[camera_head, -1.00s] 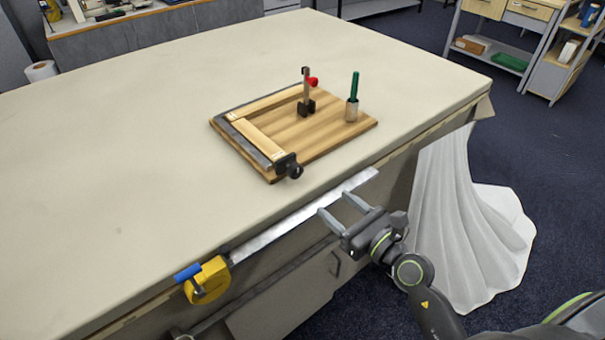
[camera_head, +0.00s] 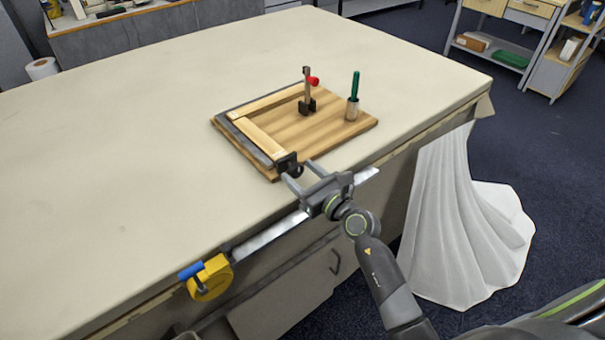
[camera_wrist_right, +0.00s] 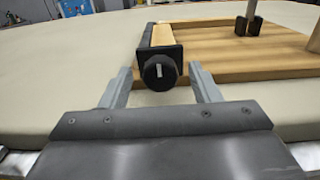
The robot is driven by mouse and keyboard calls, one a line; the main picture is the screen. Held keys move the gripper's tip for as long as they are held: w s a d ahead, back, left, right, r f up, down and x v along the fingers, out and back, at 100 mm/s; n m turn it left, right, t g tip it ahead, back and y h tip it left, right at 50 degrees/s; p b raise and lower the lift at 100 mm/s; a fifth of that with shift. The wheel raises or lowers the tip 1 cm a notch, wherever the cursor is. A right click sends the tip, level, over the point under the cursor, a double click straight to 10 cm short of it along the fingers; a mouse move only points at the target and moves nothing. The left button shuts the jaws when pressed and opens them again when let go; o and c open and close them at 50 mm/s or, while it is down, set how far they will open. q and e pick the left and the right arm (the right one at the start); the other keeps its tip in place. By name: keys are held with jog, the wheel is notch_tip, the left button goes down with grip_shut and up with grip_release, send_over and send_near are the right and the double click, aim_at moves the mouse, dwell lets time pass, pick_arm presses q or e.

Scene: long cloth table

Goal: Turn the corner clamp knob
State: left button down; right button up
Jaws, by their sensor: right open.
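The corner clamp knob (camera_head: 297,170) is round and black, on the front corner of a wooden board (camera_head: 335,134) on the table. In the right wrist view the knob (camera_wrist_right: 160,72) shows a pale mark on its face. My right gripper (camera_head: 301,176) is open at the table's front edge. Its two fingers (camera_wrist_right: 160,88) stand to either side of the knob in the wrist view, with gaps; the knob is not gripped. Pale wood strips (camera_head: 258,138) lie in an L along a dark grey frame (camera_head: 243,142) on the board. My left gripper is out of view.
An upright clamp with a red tip (camera_head: 308,95) and a green-handled tool in a holder (camera_head: 353,98) stand on the board. A yellow tool with a blue part (camera_head: 208,278) and a metal strip (camera_head: 268,236) are at the table's front edge. The left of the table (camera_head: 120,150) is clear.

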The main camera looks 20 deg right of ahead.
jog(key=shift+c, duration=0.2)
jog(key=c, duration=0.9)
